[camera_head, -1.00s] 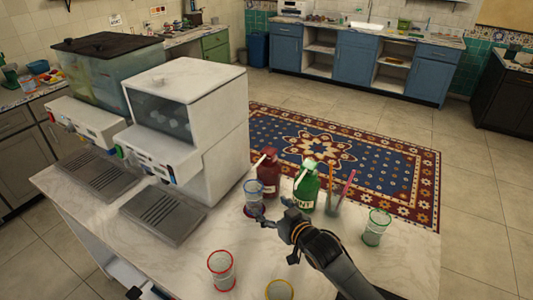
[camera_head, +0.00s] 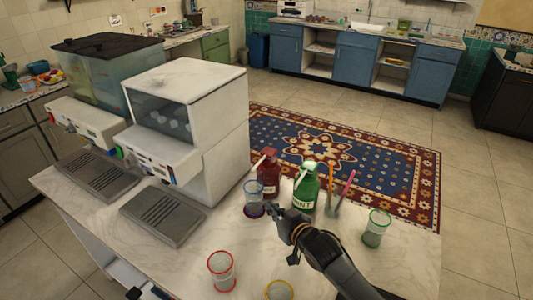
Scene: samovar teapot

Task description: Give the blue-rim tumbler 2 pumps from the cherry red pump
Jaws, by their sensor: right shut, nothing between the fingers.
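The blue-rim tumbler (camera_head: 253,192) stands upright on the counter, with something dark purple at its bottom. The cherry red pump (camera_head: 270,173) stands just behind and right of it, its spout pointing left above the tumbler's rim. My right gripper (camera_head: 273,210) is shut and empty, its tips just right of the tumbler's lower part and in front of the pumps. I cannot tell if it touches the tumbler. A dark piece at the bottom edge, which looks like my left gripper (camera_head: 134,293), is mostly cut off.
A green mint pump (camera_head: 306,190) stands right of the red one, beside a glass with straws (camera_head: 333,205). A green-rim tumbler (camera_head: 376,228), red-rim tumbler (camera_head: 222,270) and yellow-rim tumbler (camera_head: 280,290) stand around my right arm.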

